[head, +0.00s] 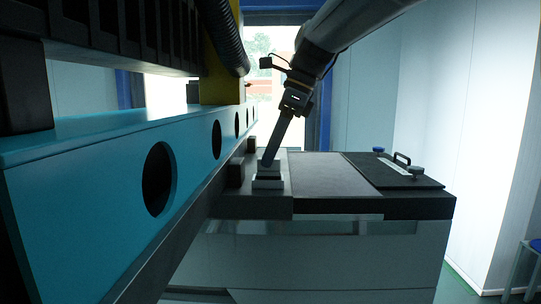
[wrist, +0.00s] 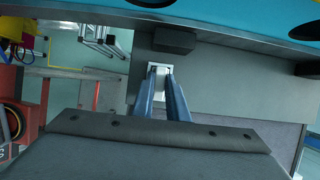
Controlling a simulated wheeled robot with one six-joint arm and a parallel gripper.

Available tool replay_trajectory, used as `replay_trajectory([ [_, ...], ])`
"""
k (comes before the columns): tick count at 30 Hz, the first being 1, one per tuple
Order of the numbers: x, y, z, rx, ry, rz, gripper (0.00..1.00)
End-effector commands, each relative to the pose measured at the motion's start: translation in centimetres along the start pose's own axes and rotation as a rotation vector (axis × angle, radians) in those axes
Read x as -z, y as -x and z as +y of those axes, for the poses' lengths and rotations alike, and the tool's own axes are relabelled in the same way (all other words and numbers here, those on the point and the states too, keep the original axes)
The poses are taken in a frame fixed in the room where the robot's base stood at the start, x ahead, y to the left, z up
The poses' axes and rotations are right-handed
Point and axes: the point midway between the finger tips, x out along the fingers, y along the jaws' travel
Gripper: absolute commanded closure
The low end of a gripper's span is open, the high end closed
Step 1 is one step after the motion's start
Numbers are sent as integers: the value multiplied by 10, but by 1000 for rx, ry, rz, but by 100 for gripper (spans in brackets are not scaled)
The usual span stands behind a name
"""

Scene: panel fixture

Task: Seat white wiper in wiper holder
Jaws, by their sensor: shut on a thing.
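My gripper (head: 269,157) points down with its long grey-blue fingers tilted, tips at the left end of the bench. In the wrist view its two fingers (wrist: 161,75) run up to a small white piece, the white wiper (wrist: 161,70), and are shut on it. In the head view the white wiper (head: 268,166) shows at the fingertips, just above a pale block that looks like the wiper holder (head: 267,183). Whether the wiper touches or sits in the holder cannot be told. In the wrist view the holder is not distinguishable.
A teal beam (head: 100,170) with round holes runs close along the left. Dark blocks (head: 236,173) stand beside the holder; one shows in the wrist view (wrist: 174,40). The grey bench top (head: 330,175) is clear to the right, up to a black plate with a handle (head: 392,171).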

Motion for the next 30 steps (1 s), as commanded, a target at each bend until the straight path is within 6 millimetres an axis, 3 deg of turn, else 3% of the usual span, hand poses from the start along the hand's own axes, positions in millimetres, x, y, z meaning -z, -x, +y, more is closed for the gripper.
replay_trajectory([
  [5, 6, -14, 0, -1, 0, 0, 100],
  [16, 8, -18, 0, 0, 0, 0, 100],
  [17, 7, -17, 0, 0, 0, 0, 82],
  [19, 7, -17, 0, 0, 0, 0, 70],
  [30, 6, -14, 0, 1, 1, 0, 68],
])
